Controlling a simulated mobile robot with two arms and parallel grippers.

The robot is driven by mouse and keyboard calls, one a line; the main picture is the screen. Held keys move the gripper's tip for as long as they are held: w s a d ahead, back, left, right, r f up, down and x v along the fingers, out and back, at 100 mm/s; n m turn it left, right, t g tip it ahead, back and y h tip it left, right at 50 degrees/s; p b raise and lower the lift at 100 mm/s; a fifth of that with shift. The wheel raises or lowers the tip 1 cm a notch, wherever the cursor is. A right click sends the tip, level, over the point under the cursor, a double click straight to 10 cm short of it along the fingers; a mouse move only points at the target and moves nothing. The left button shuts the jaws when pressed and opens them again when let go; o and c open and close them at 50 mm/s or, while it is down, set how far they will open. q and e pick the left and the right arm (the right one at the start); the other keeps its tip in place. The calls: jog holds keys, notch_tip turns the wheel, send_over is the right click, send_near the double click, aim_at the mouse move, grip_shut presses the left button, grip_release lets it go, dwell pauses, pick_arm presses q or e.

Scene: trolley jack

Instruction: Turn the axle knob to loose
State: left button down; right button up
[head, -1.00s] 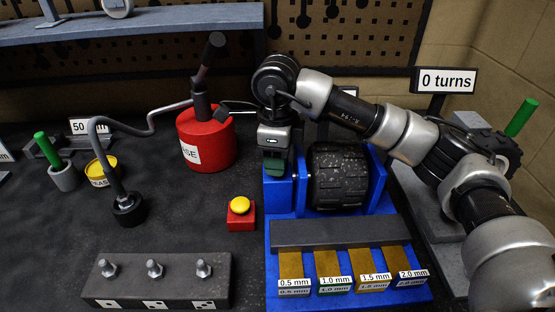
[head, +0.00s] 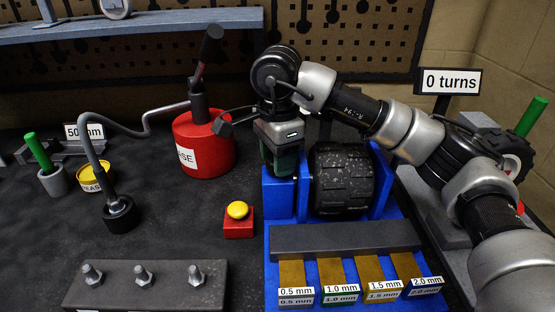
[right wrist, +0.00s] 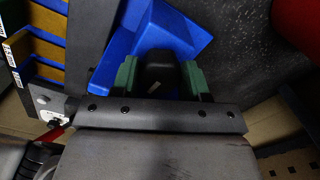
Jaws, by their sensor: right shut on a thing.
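A black knob (right wrist: 158,70) with a small pale mark sits between the green fingers of my right gripper (right wrist: 160,80) in the right wrist view. The gripper is shut on it. In the head view my right gripper (head: 281,165) points down at the left side of the blue stand (head: 280,201), and the knob is hidden there. The dark treaded wheel (head: 343,180) is held in the stand just right of the gripper. I cannot read any loose or tight marking. My left gripper is not in view.
A red can (head: 203,148) with a bent spout stands left of the gripper. A red box with a yellow button (head: 238,211) is in front. Gauge strips (head: 330,270) lie at the stand's front. A sign (head: 450,81) reads "0 turns".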

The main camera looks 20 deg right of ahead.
dwell(0.5)
jog(key=o, duration=0.9)
notch_tip(320, 180, up, 7)
jog(key=p, duration=0.4)
jog(key=shift+a+r+p, duration=0.1)
jog(key=shift+r+p, duration=0.05)
jog(key=shift+p, duration=0.2)
jog(key=shift+r, duration=0.35)
